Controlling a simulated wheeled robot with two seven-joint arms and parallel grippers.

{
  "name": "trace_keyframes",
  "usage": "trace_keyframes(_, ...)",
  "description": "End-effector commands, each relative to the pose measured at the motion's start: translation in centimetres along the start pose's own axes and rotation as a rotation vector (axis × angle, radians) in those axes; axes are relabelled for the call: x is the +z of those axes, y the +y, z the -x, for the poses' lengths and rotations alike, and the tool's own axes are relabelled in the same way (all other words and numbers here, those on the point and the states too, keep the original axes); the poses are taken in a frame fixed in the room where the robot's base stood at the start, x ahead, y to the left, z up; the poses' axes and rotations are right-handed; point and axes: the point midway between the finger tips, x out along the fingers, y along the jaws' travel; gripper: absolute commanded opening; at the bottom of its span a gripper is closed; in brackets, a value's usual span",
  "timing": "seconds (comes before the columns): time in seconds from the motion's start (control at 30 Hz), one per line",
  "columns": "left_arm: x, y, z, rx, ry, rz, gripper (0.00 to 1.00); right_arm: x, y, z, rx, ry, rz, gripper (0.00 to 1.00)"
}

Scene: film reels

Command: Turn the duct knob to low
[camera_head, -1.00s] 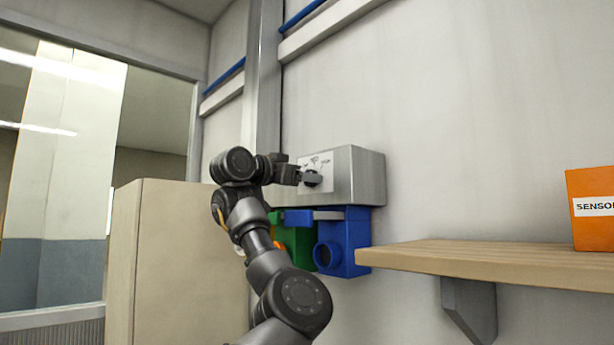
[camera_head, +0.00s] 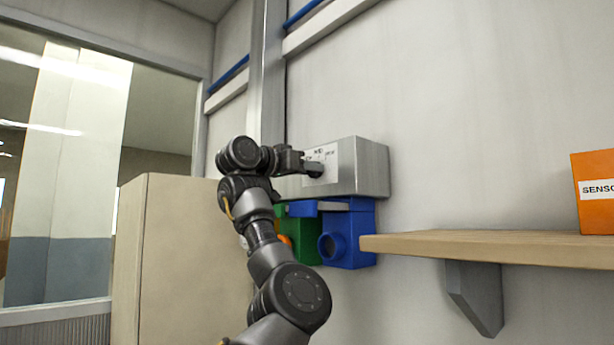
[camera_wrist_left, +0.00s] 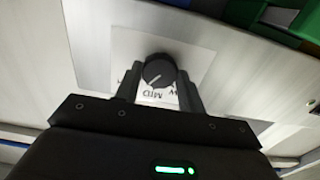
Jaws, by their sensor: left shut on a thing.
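The duct knob (camera_wrist_left: 159,72) is round and black with a white pointer line, on a white label plate with lettering, "MID" being readable in the left wrist view. The pointer slants toward the lower left of that view. My left gripper (camera_wrist_left: 160,88) is shut on the knob, one finger on each side. In the head view the left gripper (camera_head: 312,168) reaches the front of the grey metal box (camera_head: 362,168) on the wall. There the gripper mostly hides the knob, and part of the label (camera_head: 325,157) shows above. My right gripper is in neither view.
A blue bin (camera_head: 350,235) and a green bin (camera_head: 303,240) hang just below the box. A wooden shelf (camera_head: 480,242) with an orange box (camera_head: 597,195) juts out at the right. A beige cabinet (camera_head: 190,240) stands behind my arm at the left.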

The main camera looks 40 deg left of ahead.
Motion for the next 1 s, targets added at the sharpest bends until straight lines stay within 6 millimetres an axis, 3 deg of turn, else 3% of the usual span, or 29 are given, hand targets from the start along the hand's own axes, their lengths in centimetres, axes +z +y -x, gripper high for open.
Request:
trace_keyframes(0.3,0.1,-0.1,0.2,-0.002,0.007,0.294,0.16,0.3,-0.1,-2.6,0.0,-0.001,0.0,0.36)
trace_keyframes(1.0,-0.2,-0.1,0.2,0.001,0.009,0.957,0.16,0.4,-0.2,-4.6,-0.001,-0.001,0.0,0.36)
